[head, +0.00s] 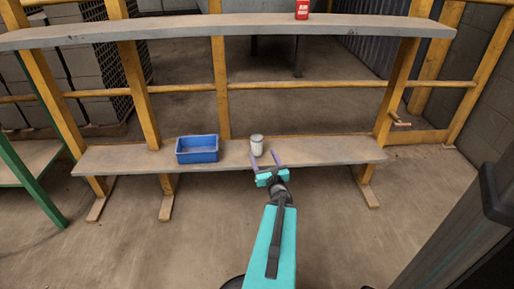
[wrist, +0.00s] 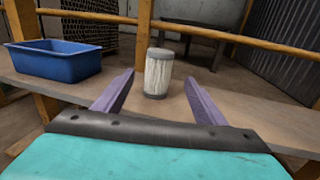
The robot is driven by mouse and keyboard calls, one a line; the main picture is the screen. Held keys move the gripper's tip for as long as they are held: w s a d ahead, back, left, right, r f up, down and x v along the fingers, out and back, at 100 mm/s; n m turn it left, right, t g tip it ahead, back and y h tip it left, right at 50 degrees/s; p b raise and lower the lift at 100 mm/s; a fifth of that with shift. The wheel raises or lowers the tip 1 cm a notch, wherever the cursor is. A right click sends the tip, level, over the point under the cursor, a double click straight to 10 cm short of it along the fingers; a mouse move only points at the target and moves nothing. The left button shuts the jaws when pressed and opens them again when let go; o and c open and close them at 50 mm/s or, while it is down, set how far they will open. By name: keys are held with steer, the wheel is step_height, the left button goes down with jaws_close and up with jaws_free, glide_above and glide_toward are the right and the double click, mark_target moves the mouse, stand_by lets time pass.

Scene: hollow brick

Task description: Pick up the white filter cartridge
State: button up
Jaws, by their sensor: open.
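The white filter cartridge (head: 257,144) stands upright on the lower plank shelf (head: 325,151), to the right of a blue bin. In the wrist view the cartridge (wrist: 158,74) has a pleated white side and grey end caps. My gripper (head: 264,156) is open and empty in front of the shelf. In the wrist view its two purple fingers (wrist: 160,88) point toward the cartridge, which appears between them and beyond their tips. The fingers do not appear to touch it.
The blue bin (head: 197,149) sits on the lower shelf left of the cartridge; it also shows in the wrist view (wrist: 55,66). The upper plank (head: 170,27) carries a red container (head: 302,9). Yellow posts (head: 138,90) frame the rack. The shelf right of the cartridge is clear.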

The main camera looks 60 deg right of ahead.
mark_target(259, 147)
steer(key=shift+w, duration=0.1)
steer(key=shift+b+x, duration=0.85)
steer(key=shift+x, duration=2.75)
steer(key=shift+w+d, duration=0.45)
steer(key=shift+w+d+f, duration=0.1)
steer(key=shift+b+x, duration=1.1)
steer(key=shift+x, duration=1.3)
steer(key=shift+w, duration=0.1)
